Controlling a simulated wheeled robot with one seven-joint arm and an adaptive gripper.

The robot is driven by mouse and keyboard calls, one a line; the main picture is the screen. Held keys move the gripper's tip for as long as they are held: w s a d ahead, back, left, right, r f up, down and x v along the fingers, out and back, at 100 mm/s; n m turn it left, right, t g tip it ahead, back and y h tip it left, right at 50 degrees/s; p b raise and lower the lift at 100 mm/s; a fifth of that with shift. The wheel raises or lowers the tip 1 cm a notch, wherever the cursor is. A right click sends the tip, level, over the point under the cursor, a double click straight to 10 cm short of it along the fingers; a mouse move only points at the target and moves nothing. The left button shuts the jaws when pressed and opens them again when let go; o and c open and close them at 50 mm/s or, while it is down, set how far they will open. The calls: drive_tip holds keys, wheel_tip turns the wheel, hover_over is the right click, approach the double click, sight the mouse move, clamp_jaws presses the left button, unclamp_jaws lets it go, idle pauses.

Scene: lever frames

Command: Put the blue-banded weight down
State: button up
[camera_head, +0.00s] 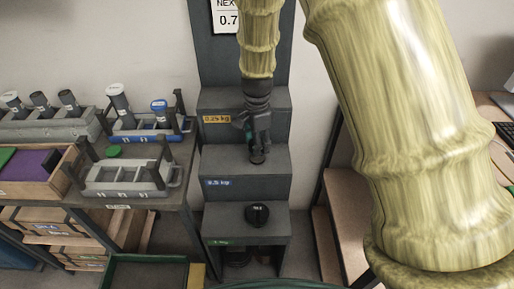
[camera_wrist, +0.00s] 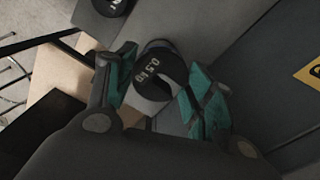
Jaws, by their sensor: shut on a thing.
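My gripper (camera_head: 257,137) points down at the stepped grey stand and is shut on a dark weight (camera_head: 257,157). I cannot tell whether the weight touches the step.
Another dark weight (camera_head: 257,214) stands on the lowest step, which has a green label (camera_head: 219,241). The top step has a yellow 0.25 kg label (camera_head: 217,119). A bench with several trays, one of them blue (camera_head: 148,134), stands at the left.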

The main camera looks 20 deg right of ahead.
drive_tip(key=shift+f+p, duration=0.3)
drive_tip(key=shift+f, duration=1.4)
drive_tip(key=o, duration=1.4)
drive_tip(key=shift+f, duration=0.15)
wheel_tip(320, 180, up, 12)
drive_tip(key=b, duration=0.1)
